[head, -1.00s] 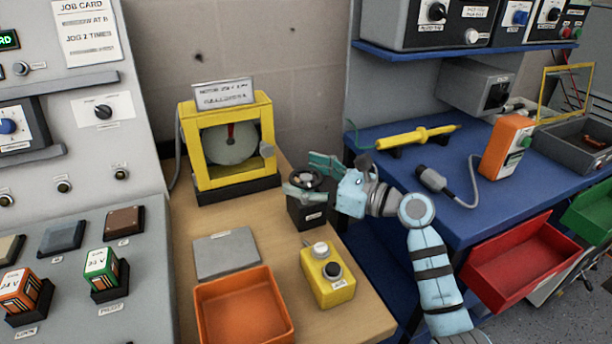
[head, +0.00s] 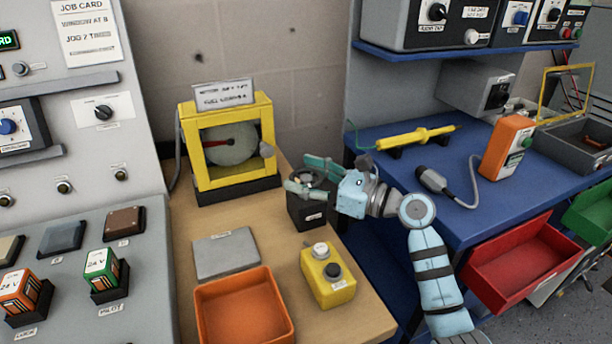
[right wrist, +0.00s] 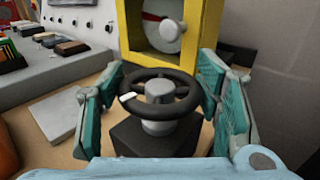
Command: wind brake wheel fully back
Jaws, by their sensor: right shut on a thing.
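The brake wheel (right wrist: 184,104) is a small black handwheel with a grey hub and a white mark on its rim, at the left of the rim in the right wrist view. It sits on a black block (head: 311,213) on the wooden bench. My right gripper (head: 305,176) reaches over the block from the right. In the right wrist view its teal fingers (right wrist: 160,98) stand on either side of the wheel, shut on it. The fingers partly hide the wheel in the head view. My left gripper is not in view.
A yellow-framed gauge (head: 189,160) with a round disc and red pointer stands behind the wheel. A yellow button box (head: 319,289), grey plate (head: 225,254) and orange tray (head: 287,327) lie nearer. A blue bench (head: 384,171) is at the right.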

